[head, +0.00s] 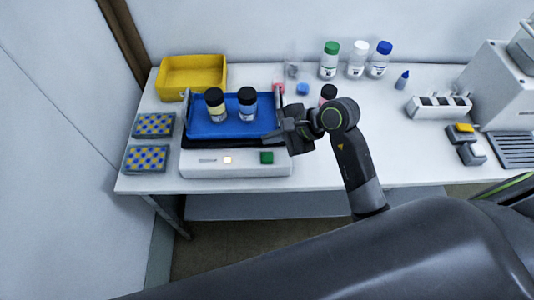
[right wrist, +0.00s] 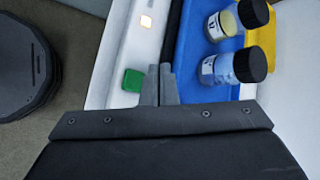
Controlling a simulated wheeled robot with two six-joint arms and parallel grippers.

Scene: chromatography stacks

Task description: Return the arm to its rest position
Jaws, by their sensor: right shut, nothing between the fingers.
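My right gripper (head: 286,131) is shut and empty. It hangs over the right front of the blue-topped shaker, close to its blue platform (head: 205,129). In the right wrist view its fingers (right wrist: 159,86) are together, beside the green button (right wrist: 133,80). Two black-capped bottles stand on the platform: one with yellowish contents (head: 215,105) and one with bluish contents (head: 247,104). The right arm reaches in from the lower right of the head view. My left gripper is not in view.
A yellow tray (head: 191,62) and two blue-yellow racks (head: 153,125) (head: 146,159) are at left. Capped bottles (head: 330,62) stand at the back, and a black-capped bottle (head: 328,92) is just behind my arm. A white machine (head: 498,85) is at right. The table's front middle is clear.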

